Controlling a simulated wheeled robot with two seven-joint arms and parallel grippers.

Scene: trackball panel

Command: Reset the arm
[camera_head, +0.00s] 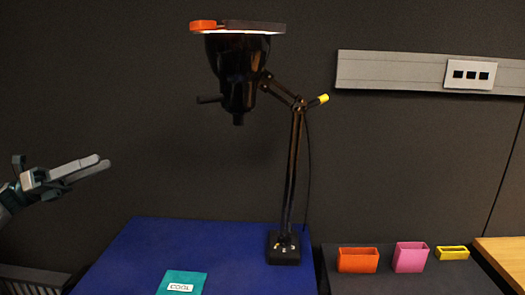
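My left gripper (102,162) reaches in from the left edge, in front of the dark wall and above the left side of the blue table (240,235). Its two light grey fingers point right and slightly up, seen nearly side-on, so the gap between them is unclear. No object shows at its fingertips. It is well apart from the black jointed lamp (238,70), whose jointed arm (294,160) stands on a base (283,248) at the blue table's right side. My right gripper is not in view.
A teal item (184,282) with a white label lies on the blue table. Orange (358,262), pink (411,258) and yellow (453,254) open containers stand on a dark surface at the right. A wooden surface (500,255) is beyond. A wall rail carries a socket panel (470,74).

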